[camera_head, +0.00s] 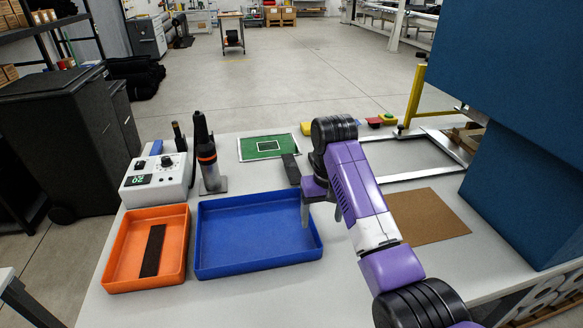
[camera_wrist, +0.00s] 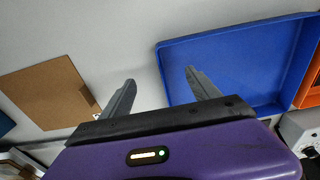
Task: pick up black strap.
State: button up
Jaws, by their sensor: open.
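A flat black strap (camera_head: 152,250) lies lengthwise inside the orange tray (camera_head: 117,283) at the left front of the table. My gripper (camera_head: 321,216) is open and empty, pointing down by the right edge of the blue tray (camera_head: 258,268), well to the right of the strap. In the wrist view, my gripper's fingers (camera_wrist: 160,78) are apart with nothing between them. The orange tray shows only as a sliver (camera_wrist: 309,88) at the right edge there, and the strap is not visible in that view.
The blue tray is empty, between my gripper and the orange tray. A white control box (camera_head: 157,179) and an upright black tool (camera_head: 206,153) stand behind the trays. A dark bar (camera_head: 291,168) lies beside a green board (camera_head: 264,147). A brown sheet (camera_head: 428,216) lies right.

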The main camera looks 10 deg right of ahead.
aim_at(294, 174)
jog(key=i, duration=0.95)
